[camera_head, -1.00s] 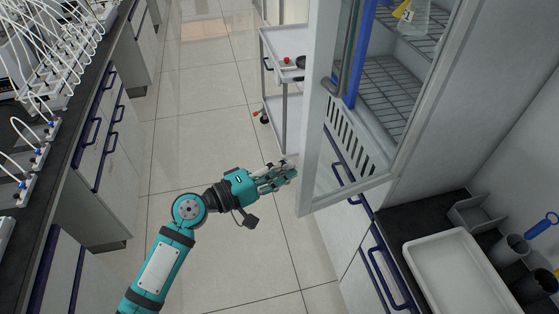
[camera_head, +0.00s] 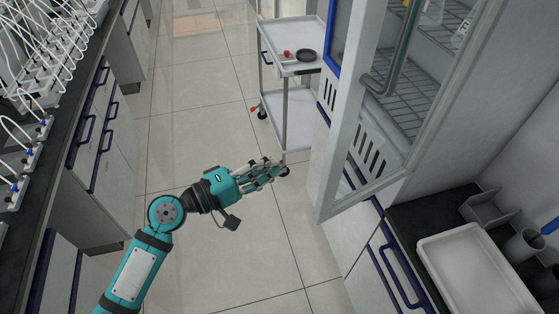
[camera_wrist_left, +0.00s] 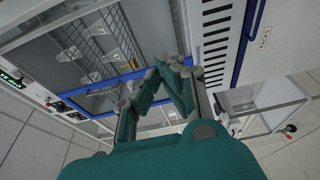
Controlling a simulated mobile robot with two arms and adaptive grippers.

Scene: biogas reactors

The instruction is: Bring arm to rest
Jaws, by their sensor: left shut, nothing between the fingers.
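My left arm (camera_head: 134,275) reaches in from the lower left over the aisle floor in the head view. Its teal left gripper (camera_head: 272,169) points right, shut and empty, a little left of the open cabinet door. In the left wrist view the gripper (camera_wrist_left: 172,66) shows with its fingers together and nothing between them. My right gripper is not in view.
The open glass cabinet door (camera_head: 350,125) with its handle (camera_head: 390,70) juts into the aisle. A white cart (camera_head: 290,50) stands behind. A bench with drawers (camera_head: 92,130) lines the left. A white tray (camera_head: 430,248) lies on the right counter. The aisle floor (camera_head: 200,110) is free.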

